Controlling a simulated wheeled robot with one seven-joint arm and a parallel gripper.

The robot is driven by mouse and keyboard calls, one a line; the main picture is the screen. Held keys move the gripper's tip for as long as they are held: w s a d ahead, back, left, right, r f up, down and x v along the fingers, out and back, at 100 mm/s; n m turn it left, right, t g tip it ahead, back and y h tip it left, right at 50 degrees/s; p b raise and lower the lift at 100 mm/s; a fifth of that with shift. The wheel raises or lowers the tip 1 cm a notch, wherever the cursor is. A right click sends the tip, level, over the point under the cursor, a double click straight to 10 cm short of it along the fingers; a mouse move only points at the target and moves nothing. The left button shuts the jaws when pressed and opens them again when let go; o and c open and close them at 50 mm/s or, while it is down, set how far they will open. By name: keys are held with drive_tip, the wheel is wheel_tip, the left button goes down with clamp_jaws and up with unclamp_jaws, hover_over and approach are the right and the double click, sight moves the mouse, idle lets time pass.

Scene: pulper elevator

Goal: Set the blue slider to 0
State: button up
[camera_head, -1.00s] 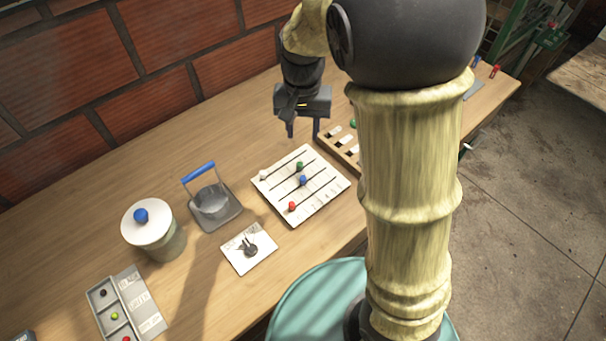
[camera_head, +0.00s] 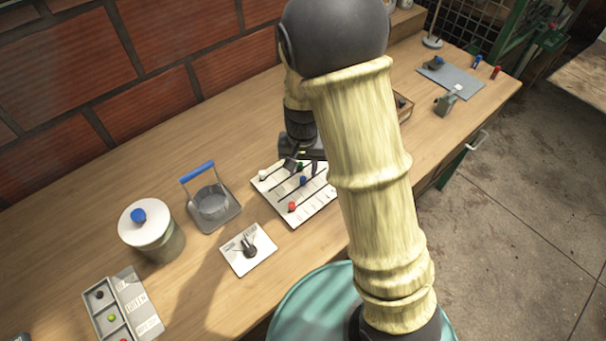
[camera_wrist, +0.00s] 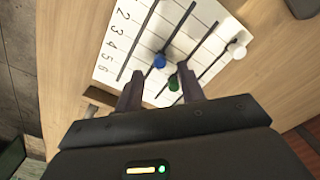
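The white slider board (camera_head: 318,207) lies on the table, with dark slots and a blue slider knob (camera_head: 303,181) near its middle. In the wrist view the blue knob (camera_wrist: 160,61) shows between and just beyond my fingertips, part-way along its slot. The green knob (camera_wrist: 174,85) shows closer, between my fingers near the right one. The white knob (camera_wrist: 239,52) is to the right; the red knob (camera_head: 292,207) shows in the head view. My gripper (camera_wrist: 159,75) is open and empty above the board. Numbers 2 to 6 are readable; 0 is not in view.
Left of the board are a card with a dark knob (camera_head: 248,247), a blue-handled grey container (camera_head: 212,202) and a lidded pot (camera_head: 150,232). A brown tray (camera_head: 403,104) is partly hidden behind my arm. A brick wall (camera_head: 150,80) stands behind the table.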

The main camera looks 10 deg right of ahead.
sight(303, 178)
wheel_tip(303, 178, down, 3)
drive_tip(key=shift+f, duration=0.2)
clamp_jaws()
idle(0.3)
